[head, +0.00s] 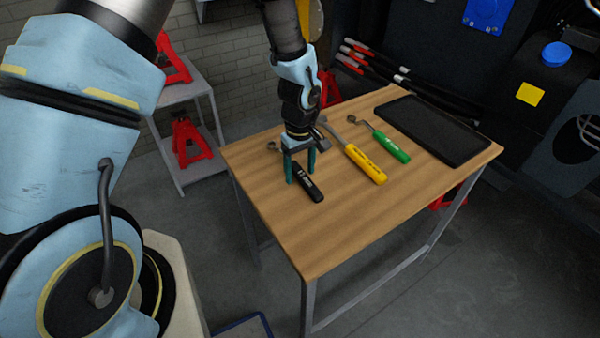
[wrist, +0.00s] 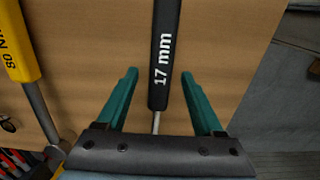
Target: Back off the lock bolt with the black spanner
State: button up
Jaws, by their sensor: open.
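The black spanner (head: 308,188) lies on the wooden table, its ring end toward the back left. In the wrist view its black handle (wrist: 165,58), marked "17 mm", runs between the fingers, with a thin metal shank below it. My gripper (head: 300,168) is open and sits over the spanner, one finger on each side of it. In the wrist view the gripper (wrist: 160,88) shows a gap between each teal finger and the handle. I cannot tell how far the fingertips are above the table. I cannot make out the lock bolt in either view.
The wooden table (head: 330,235) also holds a yellow-handled tool (head: 366,164), a green-handled tool (head: 391,147) and a black mat (head: 436,128). The yellow tool lies to the right of the spanner. The front of the table is clear. Red stands (head: 190,140) are on a shelf at the back left.

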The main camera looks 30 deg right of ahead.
jog(key=shift+c, duration=0.4)
grip_shut()
dwell(0.9)
